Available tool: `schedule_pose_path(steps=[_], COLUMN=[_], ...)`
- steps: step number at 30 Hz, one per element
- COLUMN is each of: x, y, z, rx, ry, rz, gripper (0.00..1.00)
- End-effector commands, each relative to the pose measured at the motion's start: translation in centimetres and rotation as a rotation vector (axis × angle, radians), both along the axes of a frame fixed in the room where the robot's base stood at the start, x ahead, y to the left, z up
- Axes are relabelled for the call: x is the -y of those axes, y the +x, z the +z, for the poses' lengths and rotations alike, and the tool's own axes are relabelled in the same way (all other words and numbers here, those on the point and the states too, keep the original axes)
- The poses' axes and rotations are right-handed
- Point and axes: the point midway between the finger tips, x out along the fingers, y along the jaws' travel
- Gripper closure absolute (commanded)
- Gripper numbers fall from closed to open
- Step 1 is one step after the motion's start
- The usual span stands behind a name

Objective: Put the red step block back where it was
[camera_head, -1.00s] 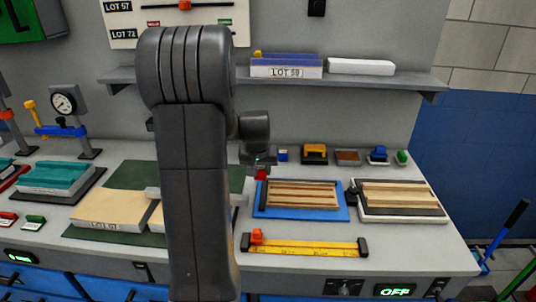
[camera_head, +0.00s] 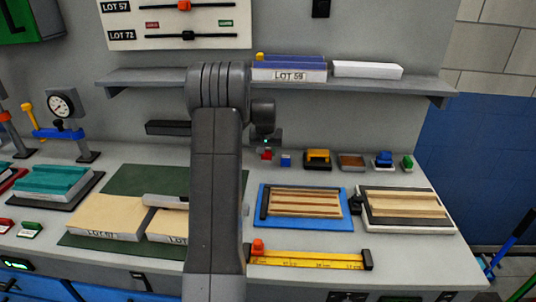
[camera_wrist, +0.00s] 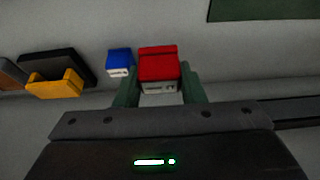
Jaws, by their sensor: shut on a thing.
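The red step block (camera_wrist: 158,66) is between the two green fingers of my gripper (camera_wrist: 160,95) in the wrist view. My gripper is shut on it. In the head view the red block (camera_head: 266,155) shows small below my gripper (camera_head: 267,148), near the back of the bench and just left of a small blue block (camera_head: 286,160). The blue block also shows close beside it in the wrist view (camera_wrist: 119,62), with a gap. I cannot tell whether the red block touches the bench.
A yellow-and-black item (camera_head: 318,158) stands right of the blue block. A blue tray (camera_head: 348,207) with a striped panel lies in front. A yellow ruler (camera_head: 310,259) with an orange slider lies near the front edge. A shelf (camera_head: 225,80) runs above at the back.

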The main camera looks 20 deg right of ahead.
Motion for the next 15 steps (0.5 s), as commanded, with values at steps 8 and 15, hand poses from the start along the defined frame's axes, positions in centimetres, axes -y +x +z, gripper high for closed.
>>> schedule_pose_path(steps=[8,15], x=[2.2,2.4], y=[4.6,4.9], z=[0.2,-2.7], rx=[0.0,-0.002], ry=[0.0,0.001], rz=[0.0,0.0], gripper=[0.87,0.87])
